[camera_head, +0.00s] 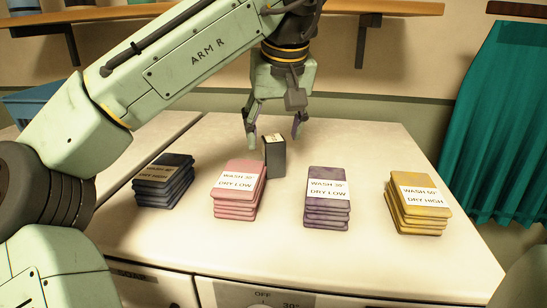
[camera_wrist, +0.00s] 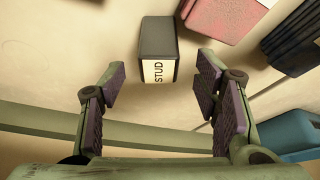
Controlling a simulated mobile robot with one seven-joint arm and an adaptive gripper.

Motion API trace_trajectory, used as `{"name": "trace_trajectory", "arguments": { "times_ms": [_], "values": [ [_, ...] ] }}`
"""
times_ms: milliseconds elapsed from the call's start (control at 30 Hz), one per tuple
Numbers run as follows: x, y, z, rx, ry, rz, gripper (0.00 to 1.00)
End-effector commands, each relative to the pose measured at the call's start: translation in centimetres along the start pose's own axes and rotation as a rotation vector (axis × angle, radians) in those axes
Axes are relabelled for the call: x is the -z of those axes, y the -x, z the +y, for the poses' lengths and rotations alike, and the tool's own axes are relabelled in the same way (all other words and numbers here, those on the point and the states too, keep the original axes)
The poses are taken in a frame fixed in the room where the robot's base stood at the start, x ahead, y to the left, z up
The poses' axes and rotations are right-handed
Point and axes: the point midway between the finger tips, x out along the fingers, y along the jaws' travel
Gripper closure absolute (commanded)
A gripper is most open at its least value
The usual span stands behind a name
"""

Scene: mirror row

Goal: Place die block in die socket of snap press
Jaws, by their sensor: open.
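A small dark upright block (camera_head: 275,160) stands on the white top, behind the pink stack. In the wrist view the same block (camera_wrist: 158,38) shows a pale label reading "STUD". I cannot tell whether it is the die block. My gripper (camera_head: 273,132) is open above and around the block's upper end, with a fingertip on each side. In the wrist view the open fingers (camera_wrist: 160,75) flank the block's labelled end, with gaps on both sides and no contact visible. I see no snap press or die socket in either view.
Folded stacks with wash labels stand in a row on the white top (camera_head: 350,140): dark (camera_head: 163,187), pink (camera_head: 238,198), purple (camera_head: 327,208) and yellow (camera_head: 415,210). The top is clear right of the block. A teal curtain (camera_head: 505,130) hangs at right.

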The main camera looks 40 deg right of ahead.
Motion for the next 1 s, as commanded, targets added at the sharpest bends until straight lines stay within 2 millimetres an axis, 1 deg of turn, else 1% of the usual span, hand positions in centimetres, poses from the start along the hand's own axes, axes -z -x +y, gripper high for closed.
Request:
{"name": "trace_trajectory", "arguments": {
  "times_ms": [100, 200, 300, 500, 1000],
  "values": [
    [0.1, -1.7, 0.0, 0.002, 0.001, -0.001, 0.43],
    [0.1, -3.0, 0.1, 0.001, 0.001, 0.000, 0.43],
    [0.1, -3.5, 0.1, -0.001, 0.001, 0.001, 0.43],
    [0.0, -3.6, 0.2, -0.001, 0.001, 0.001, 0.43],
    [0.0, -3.6, 0.2, -0.001, 0.001, 0.002, 0.77]
  ]
}}
